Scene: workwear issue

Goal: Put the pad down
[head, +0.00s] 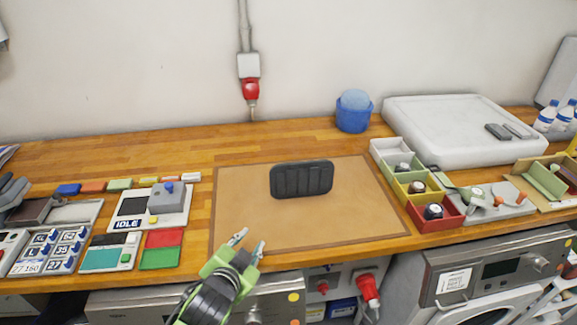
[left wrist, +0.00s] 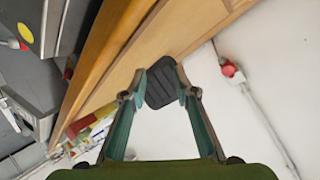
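The pad (head: 302,179), dark grey with ribs across its face, shows over the brown mat (head: 245,205) at the middle of the workbench. I cannot tell for sure whether it lies flat or is tilted. My left gripper (head: 249,243) is at the front edge of the mat, to the lower left of the pad and apart from it. Its fingers are spread with nothing between them. In the left wrist view the pad (left wrist: 160,84) shows beyond the gap between the open fingertips (left wrist: 161,82). My right gripper is not in view.
Yellow, green and red bins (head: 421,212) stand right of the mat, with a white tray (head: 440,140) behind. A blue bucket (head: 353,118) stands at the back.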

